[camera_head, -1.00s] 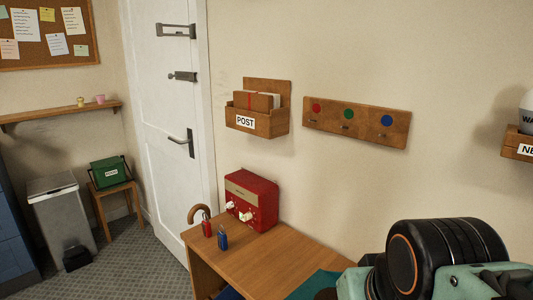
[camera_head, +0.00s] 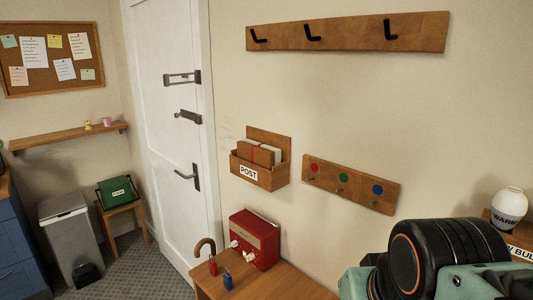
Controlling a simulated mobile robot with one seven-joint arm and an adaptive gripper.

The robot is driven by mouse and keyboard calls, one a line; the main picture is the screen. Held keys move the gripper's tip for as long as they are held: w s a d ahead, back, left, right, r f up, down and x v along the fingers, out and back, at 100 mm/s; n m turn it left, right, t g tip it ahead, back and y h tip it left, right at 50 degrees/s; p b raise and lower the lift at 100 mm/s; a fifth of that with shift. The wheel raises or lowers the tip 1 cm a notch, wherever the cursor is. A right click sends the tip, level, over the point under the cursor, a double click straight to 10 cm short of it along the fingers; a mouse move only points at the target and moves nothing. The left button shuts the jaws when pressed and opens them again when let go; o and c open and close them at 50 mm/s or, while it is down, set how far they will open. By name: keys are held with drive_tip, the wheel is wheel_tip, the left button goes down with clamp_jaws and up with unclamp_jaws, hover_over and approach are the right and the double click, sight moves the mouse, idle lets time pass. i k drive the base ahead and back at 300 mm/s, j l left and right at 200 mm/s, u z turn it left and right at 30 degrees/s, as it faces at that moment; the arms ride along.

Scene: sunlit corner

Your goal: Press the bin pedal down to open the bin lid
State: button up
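A grey pedal bin (camera_head: 70,232) with a flat lid (camera_head: 57,206) stands on the floor at the lower left. The lid is shut. A black pedal (camera_head: 86,273) sticks out low at the bin's front, near the bottom of the picture. My arm, black and pale green, fills the lower right corner, far from the bin. My gripper is not in view.
A green box (camera_head: 117,191) sits on a small wooden stool (camera_head: 125,211) right of the bin. Blue drawers (camera_head: 20,245) stand left of it. Carpet (camera_head: 135,268) is open before the bin.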

sight(84, 269)
drive_tip(key=u, duration=1.6)
drive_tip(key=i+j, duration=0.15)
drive_tip(key=j, duration=0.15)
drive_tip(key=i+j, duration=0.2)
drive_tip(key=j, duration=0.15)
drive_tip(key=i+j, duration=0.15)
drive_tip(key=j, duration=0.15)
drive_tip(key=i+j, duration=0.2)
drive_tip(key=i, duration=0.3)
drive_tip(key=i+j+u, duration=0.15)
drive_tip(key=i, duration=0.35)
drive_tip(key=i+l, duration=0.15)
drive_tip(key=i, duration=0.35)
drive_tip(key=i+l+u, duration=0.1)
drive_tip(key=i, duration=0.45)
drive_tip(key=i+l, duration=0.3)
drive_tip(key=i, duration=0.2)
drive_tip(key=i+l+u, duration=0.1)
drive_tip(key=i, duration=0.4)
drive_tip(key=l, duration=0.1)
